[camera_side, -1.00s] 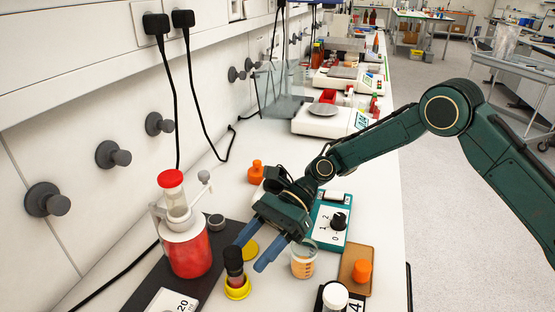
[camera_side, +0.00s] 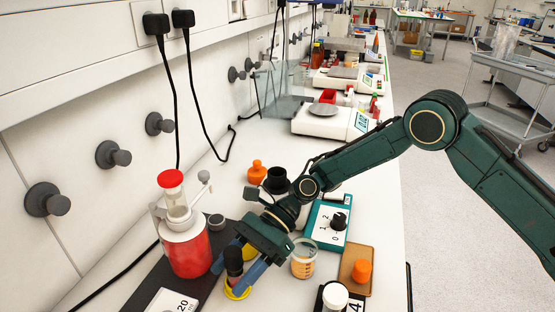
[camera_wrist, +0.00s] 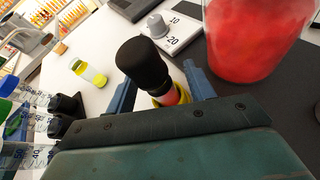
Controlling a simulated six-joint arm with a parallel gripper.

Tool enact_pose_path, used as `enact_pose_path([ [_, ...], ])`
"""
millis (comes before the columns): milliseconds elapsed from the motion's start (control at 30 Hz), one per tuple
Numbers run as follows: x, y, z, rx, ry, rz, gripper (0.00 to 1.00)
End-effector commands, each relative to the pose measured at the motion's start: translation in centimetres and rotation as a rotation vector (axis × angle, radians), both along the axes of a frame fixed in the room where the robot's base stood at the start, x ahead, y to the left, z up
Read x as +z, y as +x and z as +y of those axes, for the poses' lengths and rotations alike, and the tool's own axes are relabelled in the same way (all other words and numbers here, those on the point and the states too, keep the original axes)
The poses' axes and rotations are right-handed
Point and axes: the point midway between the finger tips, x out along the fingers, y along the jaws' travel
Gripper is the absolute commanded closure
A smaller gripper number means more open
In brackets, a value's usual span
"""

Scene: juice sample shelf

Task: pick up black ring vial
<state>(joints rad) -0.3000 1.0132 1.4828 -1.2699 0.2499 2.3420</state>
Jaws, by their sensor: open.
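The black ring vial (camera_side: 234,262) has a black cap and stands in a yellow ring base (camera_side: 238,292) on the bench, in front of the red dispenser. In the wrist view its black cap (camera_wrist: 142,62) is near the middle, with a red and yellow part showing below. My gripper (camera_side: 238,275) is open and low, with one blue finger on each side of the vial. In the wrist view the fingers of my gripper (camera_wrist: 163,90) flank the vial's lower part. I cannot tell whether either finger touches it.
A red dispenser (camera_side: 189,252) stands close on the left on a dark mat. A beaker of orange liquid (camera_side: 303,262) is close on the right. A teal device (camera_side: 328,222) and an orange-knobbed brown block (camera_side: 357,281) stand farther right.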

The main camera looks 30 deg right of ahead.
Motion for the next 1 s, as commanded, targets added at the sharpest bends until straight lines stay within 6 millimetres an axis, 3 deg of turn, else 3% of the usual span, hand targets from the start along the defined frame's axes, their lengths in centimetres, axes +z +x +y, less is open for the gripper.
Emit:
enact_pose_path([
  [300,0.00,0.00,-0.03,0.001,0.000,0.000,0.46],
  [567,0.01,-0.01,-0.04,0.001,0.000,0.001,0.94],
  [867,0.07,-0.01,-0.04,0.001,0.000,0.000,0.95],
  [1000,0.48,-0.01,-0.04,0.001,0.000,0.000,1.00],
])
